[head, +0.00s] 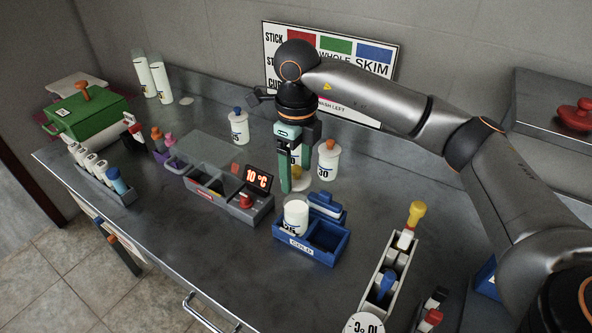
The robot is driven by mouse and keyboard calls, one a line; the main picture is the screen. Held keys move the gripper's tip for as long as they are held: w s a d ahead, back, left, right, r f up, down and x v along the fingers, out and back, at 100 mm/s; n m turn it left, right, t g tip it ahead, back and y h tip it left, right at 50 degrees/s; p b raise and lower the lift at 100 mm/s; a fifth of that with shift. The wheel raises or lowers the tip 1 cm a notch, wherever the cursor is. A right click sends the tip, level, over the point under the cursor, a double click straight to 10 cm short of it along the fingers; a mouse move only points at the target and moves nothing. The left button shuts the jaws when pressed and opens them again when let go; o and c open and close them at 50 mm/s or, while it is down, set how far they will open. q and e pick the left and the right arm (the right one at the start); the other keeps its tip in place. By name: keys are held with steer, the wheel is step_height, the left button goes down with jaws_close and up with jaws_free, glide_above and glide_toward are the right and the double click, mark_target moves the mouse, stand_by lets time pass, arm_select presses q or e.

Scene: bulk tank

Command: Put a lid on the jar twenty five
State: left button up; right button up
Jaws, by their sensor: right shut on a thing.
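My right gripper (293,182) points down over the middle of the counter, its fingers shut on a small pale yellowish thing, mostly hidden, perhaps a lid. A white jar (296,217) stands in the left compartment of the blue COLD tray (304,250), just in front of the gripper; its number is too small to read surely. A white jar marked 30 (328,160) stands right behind the gripper. Another white jar with a blue lid (238,127) stands behind left; its number ends in 5. A further jar is partly hidden behind the fingers. My left gripper is out of view.
A box with a red 10 °C display (258,180) stands left of the COLD tray. A grey rack (388,272) with coloured-handled tools is at front right. A vial rack (105,175) and green box (88,118) are at left. The tray's right compartment looks empty.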

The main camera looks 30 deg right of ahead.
mark_target(297, 168)
steer(key=shift+f, duration=0.15)
step_height(297, 168, down, 6)
steer(key=b, duration=0.5)
steer(key=shift+f, duration=0.2)
stand_by(0.4)
steer(key=o, duration=1.2)
steer(key=shift+o, duration=0.2)
steer(key=shift+r, duration=0.1)
step_height(297, 168, up, 12)
steer(key=shift+r+p, duration=0.2)
steer(key=shift+p, duration=0.1)
